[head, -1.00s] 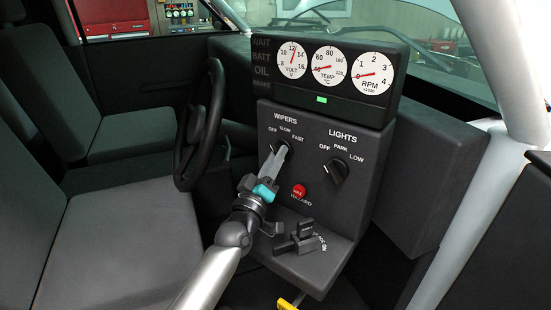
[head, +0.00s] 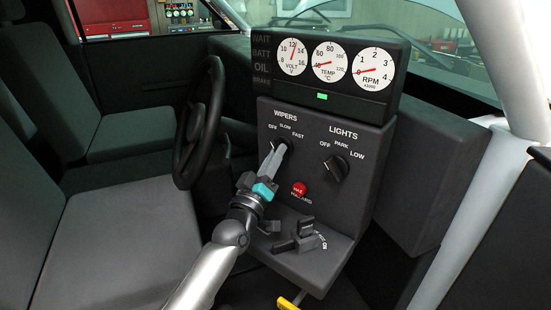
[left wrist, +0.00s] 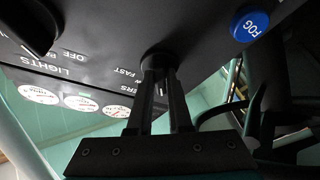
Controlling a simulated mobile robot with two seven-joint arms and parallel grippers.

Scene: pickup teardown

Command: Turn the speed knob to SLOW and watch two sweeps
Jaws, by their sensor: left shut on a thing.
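The WIPERS knob (head: 283,148) is a small dark dial on the upper left of the black control panel (head: 345,225), below the printed labels OFF, SLOW and FAST. My left gripper (head: 274,160) reaches it from below, with both grey fingers closed on it. In the left wrist view the fingers (left wrist: 160,85) stand on both sides of the dark knob (left wrist: 156,60). The fingers cover most of the knob, so I cannot tell which label it points to. My right gripper is not in view.
The LIGHTS knob (head: 336,168) is right of the wiper knob, with the red HAZARD button (head: 299,188) below. The steering wheel (head: 200,122) stands close on the left. Gauges (head: 330,62) and a lit green lamp (head: 322,96) sit above.

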